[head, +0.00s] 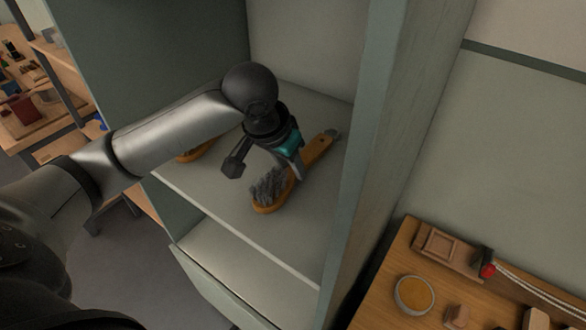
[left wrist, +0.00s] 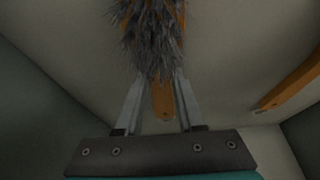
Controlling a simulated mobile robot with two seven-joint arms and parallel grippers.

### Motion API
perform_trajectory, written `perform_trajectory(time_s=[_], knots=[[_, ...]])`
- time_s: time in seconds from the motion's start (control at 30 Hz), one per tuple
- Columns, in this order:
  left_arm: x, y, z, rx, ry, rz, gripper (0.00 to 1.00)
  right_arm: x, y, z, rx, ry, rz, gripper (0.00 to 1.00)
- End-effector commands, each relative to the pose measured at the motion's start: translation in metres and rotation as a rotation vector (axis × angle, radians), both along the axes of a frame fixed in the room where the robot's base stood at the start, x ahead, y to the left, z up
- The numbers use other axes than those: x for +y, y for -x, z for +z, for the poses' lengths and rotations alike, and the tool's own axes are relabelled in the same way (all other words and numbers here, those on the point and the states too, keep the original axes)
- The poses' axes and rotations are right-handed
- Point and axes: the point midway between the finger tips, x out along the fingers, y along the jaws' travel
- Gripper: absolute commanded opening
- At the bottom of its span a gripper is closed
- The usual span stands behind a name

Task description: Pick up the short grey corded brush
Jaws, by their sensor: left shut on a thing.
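A brush with grey bristles (head: 270,186) and an orange-brown wooden handle (head: 318,148) is on the upper shelf of the cabinet. Its handle points to the back right and ends in a grey tip. I cannot tell whether it is lifted off the shelf. My left gripper (head: 294,172) reaches down over it and is shut on it near the bristles. In the left wrist view the grey bristles (left wrist: 150,38) stand at the top, and part of the wood (left wrist: 163,101) shows between the fingers (left wrist: 160,88). My right gripper is not in view.
A second wooden brush (head: 194,153) lies on the shelf (head: 225,196), partly hidden behind my left arm. A wooden piece (left wrist: 291,85) shows at the right in the left wrist view. The cabinet's side wall (head: 366,160) stands close on the right.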

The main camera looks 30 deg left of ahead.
Motion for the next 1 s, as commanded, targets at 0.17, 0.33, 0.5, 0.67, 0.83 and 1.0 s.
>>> perform_trajectory(time_s=[0.17,0.33,0.5,0.67,0.83,1.0], knots=[[0.0,0.0,0.001,-0.002,0.0,0.0,0.0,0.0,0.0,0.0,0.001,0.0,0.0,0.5],[0.0,0.0,0.001,-0.002,0.0,0.0,0.0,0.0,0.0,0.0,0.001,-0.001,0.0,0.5],[0.0,-0.001,0.018,-0.006,0.001,0.0,0.0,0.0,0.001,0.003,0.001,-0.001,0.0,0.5],[-0.001,-0.002,0.051,-0.008,0.002,0.0,0.0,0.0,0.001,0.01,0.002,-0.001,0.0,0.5],[0.0,-0.001,0.083,-0.007,0.001,0.0,0.0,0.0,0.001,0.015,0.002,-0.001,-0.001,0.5],[0.0,-0.001,0.098,-0.003,0.001,0.001,0.0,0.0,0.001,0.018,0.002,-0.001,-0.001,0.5]])
